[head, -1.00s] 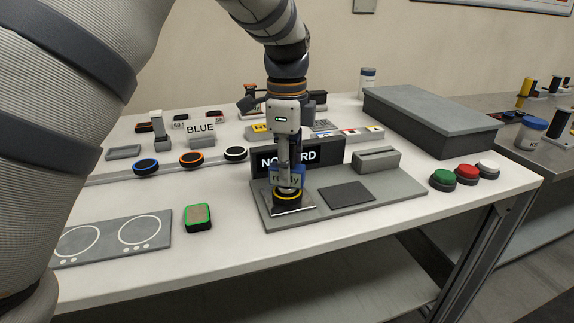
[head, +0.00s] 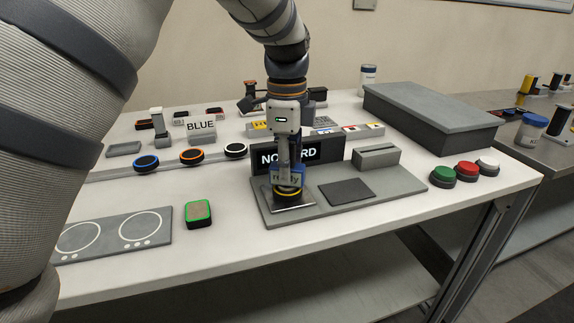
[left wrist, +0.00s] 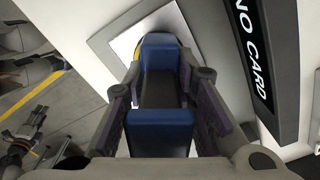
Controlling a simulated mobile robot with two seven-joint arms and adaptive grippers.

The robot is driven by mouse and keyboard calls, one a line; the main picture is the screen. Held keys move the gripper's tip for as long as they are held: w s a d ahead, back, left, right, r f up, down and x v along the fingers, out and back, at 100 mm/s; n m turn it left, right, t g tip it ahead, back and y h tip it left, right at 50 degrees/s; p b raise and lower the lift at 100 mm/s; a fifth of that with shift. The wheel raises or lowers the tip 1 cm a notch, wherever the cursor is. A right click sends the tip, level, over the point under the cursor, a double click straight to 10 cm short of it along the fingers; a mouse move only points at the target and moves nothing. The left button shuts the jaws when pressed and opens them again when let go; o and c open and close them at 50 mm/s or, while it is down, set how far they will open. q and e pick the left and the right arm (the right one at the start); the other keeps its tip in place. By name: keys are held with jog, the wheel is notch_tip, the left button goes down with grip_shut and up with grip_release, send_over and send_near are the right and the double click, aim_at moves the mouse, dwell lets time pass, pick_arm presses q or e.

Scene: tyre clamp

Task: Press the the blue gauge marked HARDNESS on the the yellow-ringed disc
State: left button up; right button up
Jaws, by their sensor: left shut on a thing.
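My left gripper (head: 288,165) is shut on the blue gauge (head: 287,177), which is upright over the yellow-ringed disc (head: 288,193). The gauge's lower end is at the top of the disc; I cannot tell whether it presses on it. The disc sits on a bright square plate on the grey station. In the left wrist view the blue gauge (left wrist: 160,122) is between the finger pads, and a sliver of the disc's yellow ring (left wrist: 137,50) shows behind it. The gauge's HARDNESS marking is not readable. A dark gripper-like part (left wrist: 28,130), perhaps my right gripper, shows at the lower left.
The grey station (head: 400,187) carries a dark NO CARD display (head: 315,152), a dark pad (head: 346,191) and a slotted block (head: 377,157). A green-edged block (head: 198,213), several ringed discs and a two-circle plate (head: 115,234) are left. Green, red and white buttons (head: 466,171) are right.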

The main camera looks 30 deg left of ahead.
pick_arm(q)
jog(key=shift+f, duration=0.15)
jog(key=shift+r, duration=3.6)
